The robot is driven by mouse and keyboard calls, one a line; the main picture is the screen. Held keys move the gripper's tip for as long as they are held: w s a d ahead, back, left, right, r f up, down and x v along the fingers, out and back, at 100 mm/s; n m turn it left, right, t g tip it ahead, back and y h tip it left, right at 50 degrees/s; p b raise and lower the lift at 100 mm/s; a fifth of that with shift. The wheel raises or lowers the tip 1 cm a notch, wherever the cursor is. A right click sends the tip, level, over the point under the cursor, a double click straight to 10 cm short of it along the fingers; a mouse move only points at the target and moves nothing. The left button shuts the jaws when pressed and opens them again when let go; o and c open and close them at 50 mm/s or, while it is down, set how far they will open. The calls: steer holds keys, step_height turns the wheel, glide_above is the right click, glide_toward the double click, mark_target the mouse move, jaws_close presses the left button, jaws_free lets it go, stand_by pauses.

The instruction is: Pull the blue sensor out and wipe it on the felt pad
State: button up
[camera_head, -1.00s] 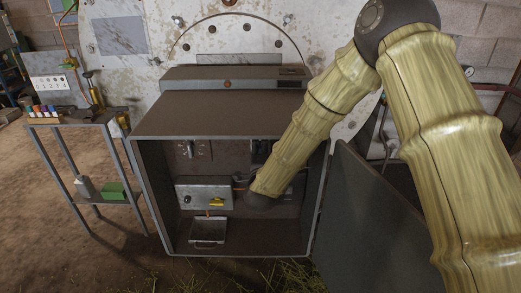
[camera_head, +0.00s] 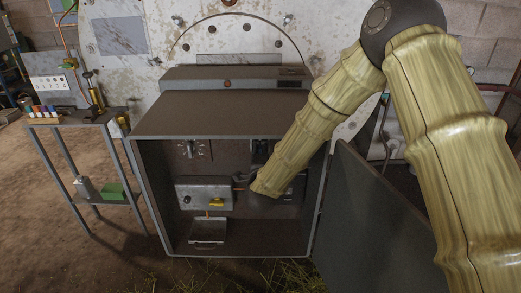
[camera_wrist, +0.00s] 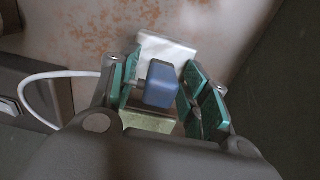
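The blue sensor (camera_wrist: 161,87) shows in the wrist view as a small blue block on a short grey stem, in front of a white plate (camera_wrist: 168,48). My gripper (camera_wrist: 160,92) is open, with its green-padded fingers on either side of the blue block. A gap shows at the right pad; contact at the left pad is unclear. In the head view my gripper (camera_head: 243,182) is inside the open cabinet, partly hidden by my arm, and the sensor cannot be made out. A pale green patch (camera_wrist: 150,122) lies below the sensor; I cannot tell whether it is the felt pad.
The grey cabinet (camera_head: 220,115) has its door (camera_head: 365,225) swung open at the right. Inside are a metal box with a yellow part (camera_head: 216,202) and a small tray (camera_head: 208,230). A white cable (camera_wrist: 45,76) loops at left. A side table holds a green block (camera_head: 114,190).

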jaws_close()
steer(key=shift+s, duration=0.2)
steer(key=shift+s, duration=2.75)
steer(key=w+d+r+b, duration=0.1)
steer(key=d+b, duration=0.4)
steer(key=d, duration=0.5)
steer(key=shift+d+r+b, duration=0.25)
steer(key=shift+r+b, duration=0.1)
steer(key=shift+r, duration=0.4)
